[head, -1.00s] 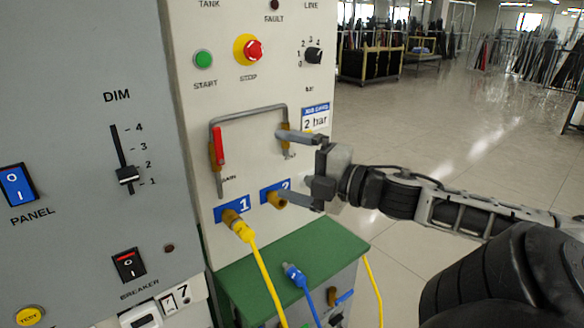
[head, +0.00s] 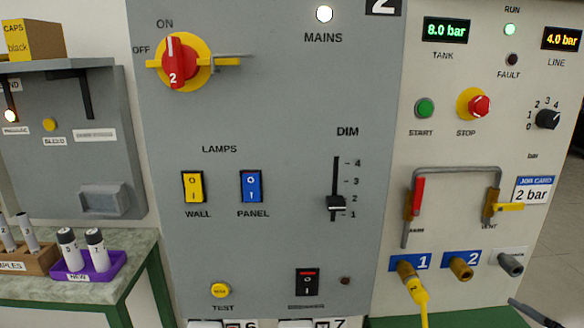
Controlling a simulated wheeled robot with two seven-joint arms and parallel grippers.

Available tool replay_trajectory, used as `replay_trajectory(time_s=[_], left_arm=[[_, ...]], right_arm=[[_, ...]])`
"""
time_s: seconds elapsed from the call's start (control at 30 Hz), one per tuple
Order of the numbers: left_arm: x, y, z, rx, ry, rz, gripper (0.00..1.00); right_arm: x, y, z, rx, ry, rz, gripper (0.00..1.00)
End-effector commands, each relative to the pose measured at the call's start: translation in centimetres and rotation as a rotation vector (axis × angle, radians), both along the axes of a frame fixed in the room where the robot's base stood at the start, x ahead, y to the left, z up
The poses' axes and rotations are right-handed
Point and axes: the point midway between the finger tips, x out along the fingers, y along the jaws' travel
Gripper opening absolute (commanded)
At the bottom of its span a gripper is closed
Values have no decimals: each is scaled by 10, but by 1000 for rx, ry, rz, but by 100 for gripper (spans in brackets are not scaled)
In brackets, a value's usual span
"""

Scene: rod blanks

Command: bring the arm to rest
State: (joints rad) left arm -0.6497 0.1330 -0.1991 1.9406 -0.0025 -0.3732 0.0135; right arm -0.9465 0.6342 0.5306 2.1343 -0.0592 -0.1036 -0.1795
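Only a thin dark grey tip of what looks like my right gripper (head: 535,314) shows at the bottom right corner of the head view. The rest of it and its arm lie outside the picture, so I cannot tell whether it is open or shut. It is below the grey port (head: 510,263) and apart from the panel's valves as far as I can see. My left gripper is not in view.
The beige panel (head: 440,135) carries a red-handled valve (head: 416,197), a yellow-handled vent valve (head: 508,207) and brass ports. A yellow hose (head: 418,292) hangs from port 1. A grey cabinet (head: 270,120) and a purple tray (head: 90,268) stand left.

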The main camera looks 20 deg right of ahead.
Motion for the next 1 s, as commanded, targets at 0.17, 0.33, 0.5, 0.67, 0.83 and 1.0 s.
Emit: replay_trajectory(time_s=[0.17,0.33,0.5,0.67,0.83,1.0], left_arm=[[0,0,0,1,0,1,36],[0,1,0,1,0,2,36],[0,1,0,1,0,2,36],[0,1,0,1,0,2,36],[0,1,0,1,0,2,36],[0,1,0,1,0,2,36]], right_arm=[[-26,75,-115,403,164,-147,100],[-35,181,-176,709,300,-187,100],[-37,262,-195,887,391,-177,100],[-38,292,-198,948,424,-166,100],[-38,293,-198,949,425,-166,100],[-38,293,-198,949,425,-166,100]])
